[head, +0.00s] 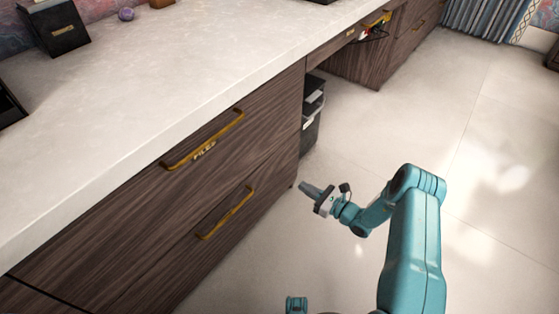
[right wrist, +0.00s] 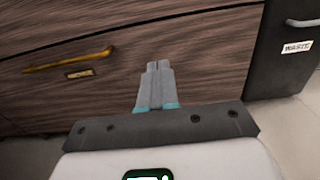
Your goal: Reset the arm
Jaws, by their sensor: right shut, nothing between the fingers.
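My right gripper (head: 308,188) is in the head view, right of the lower drawers, on a teal arm that comes in from the lower right. Its fingers point left toward the drawer fronts. In the right wrist view the gripper (right wrist: 158,68) is shut, its two grey fingers together with nothing between them. Behind it is a dark wood drawer front; I cannot tell whether the fingertips touch it. A small teal part of mine shows at the bottom edge of the head view. My left gripper is not in view.
The wood cabinet has an upper drawer with a gold handle (head: 205,140) and FILES label, and a lower gold handle (head: 226,213). A dark bin (right wrist: 283,50) labelled WASTE stands beyond the cabinet. A black box (head: 55,28) sits on the pale desktop (head: 150,85). Open floor (head: 490,180) lies right.

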